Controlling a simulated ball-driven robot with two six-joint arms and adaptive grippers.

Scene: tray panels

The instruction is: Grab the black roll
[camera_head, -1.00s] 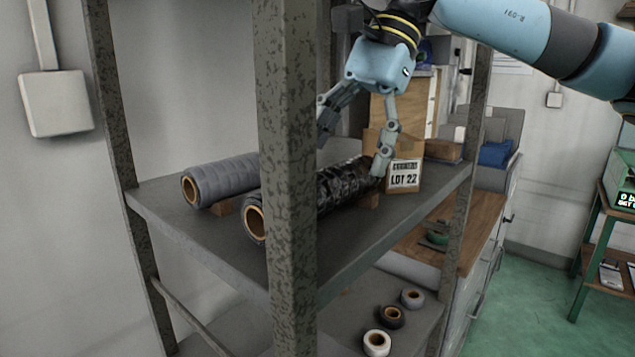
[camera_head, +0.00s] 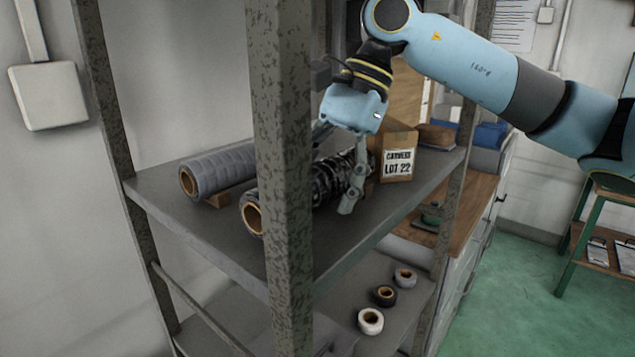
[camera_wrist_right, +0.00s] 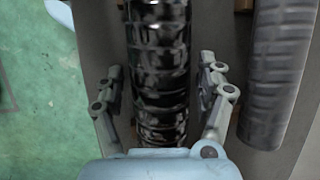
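The black roll (camera_head: 331,182) is a glossy wrapped roll with a tan core, lying on the upper shelf, partly hidden behind the front post and my right gripper. My right gripper (camera_head: 335,170) is lowered over it. In the right wrist view the black roll (camera_wrist_right: 160,70) runs between the two spread fingers of the right gripper (camera_wrist_right: 160,90), with a gap on each side. The gripper is open and holds nothing. My left gripper is not in view.
A grey roll (camera_head: 222,170) lies left of the black roll; it also shows in the right wrist view (camera_wrist_right: 275,75). A box marked LOT 22 (camera_head: 398,155) stands at the right. The speckled post (camera_head: 283,150) stands in front. Small tape rolls (camera_head: 384,295) sit on the lower shelf (camera_head: 235,310).

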